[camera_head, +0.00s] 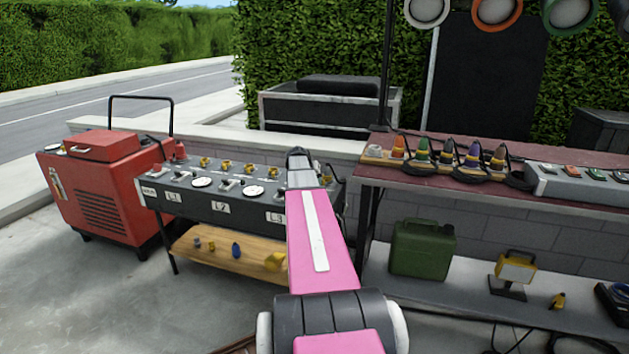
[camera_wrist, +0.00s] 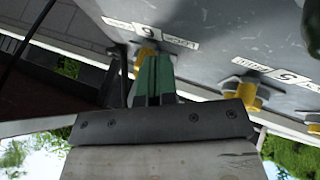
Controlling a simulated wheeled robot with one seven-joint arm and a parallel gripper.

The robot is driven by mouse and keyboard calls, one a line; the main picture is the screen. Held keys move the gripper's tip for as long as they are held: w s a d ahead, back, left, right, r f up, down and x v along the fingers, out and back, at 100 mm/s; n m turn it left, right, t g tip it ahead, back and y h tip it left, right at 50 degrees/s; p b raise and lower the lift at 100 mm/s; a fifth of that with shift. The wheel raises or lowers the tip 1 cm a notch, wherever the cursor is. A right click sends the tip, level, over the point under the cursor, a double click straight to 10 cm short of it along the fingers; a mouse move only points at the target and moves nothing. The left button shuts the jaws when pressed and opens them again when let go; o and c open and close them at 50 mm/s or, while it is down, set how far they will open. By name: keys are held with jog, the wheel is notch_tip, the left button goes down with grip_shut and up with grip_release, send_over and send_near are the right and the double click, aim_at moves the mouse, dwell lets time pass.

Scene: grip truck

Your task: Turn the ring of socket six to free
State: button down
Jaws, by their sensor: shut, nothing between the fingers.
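In the upside-down wrist view, socket six (camera_wrist: 142,50) is a yellow ringed fitting on the grey panel, beside a white label (camera_wrist: 150,30) marked 6. My gripper (camera_wrist: 154,62) has green fingers that are shut and empty. Their tips overlap socket six and hide most of its ring. I cannot tell if they touch it, or how the ring is turned. In the head view, the grey box (camera_head: 225,205) bears L1, L2 and L3 labels and several yellow fittings on top. My pink arm reaches its right end and covers that part; the fingertips are hidden there.
Socket five (camera_wrist: 245,92), also yellow, sits to the right in the wrist view. A red generator (camera_head: 105,190) stands left of the box. A table (camera_head: 560,198) with coloured connectors stands close on the right. A wooden shelf (camera_head: 215,262) with small parts lies below the box.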

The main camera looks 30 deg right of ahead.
jog(key=shift+s+d+n+t, duration=0.2)
jog(key=shift+s+n+t, duration=0.25)
jog(key=shift+n, duration=0.15)
jog(key=shift+s+d+n+t, duration=0.15)
jog(key=shift+s+n+t, duration=0.25)
jog(key=shift+n, duration=0.2)
jog(key=shift+s+d, duration=0.45)
jog(key=shift+s, duration=0.05)
jog(key=shift+s+d, duration=0.1)
jog(key=shift+d, duration=0.05)
jog(key=shift+w+d, duration=0.1)
jog(key=shift+w, duration=0.7)
jog(key=shift+r, duration=0.1)
jog(key=s+v, duration=0.1)
jog(key=v, duration=0.8)
jog(key=shift+s+r, duration=0.15)
jog(key=shift+r, duration=0.25)
jog(key=shift+d, duration=0.1)
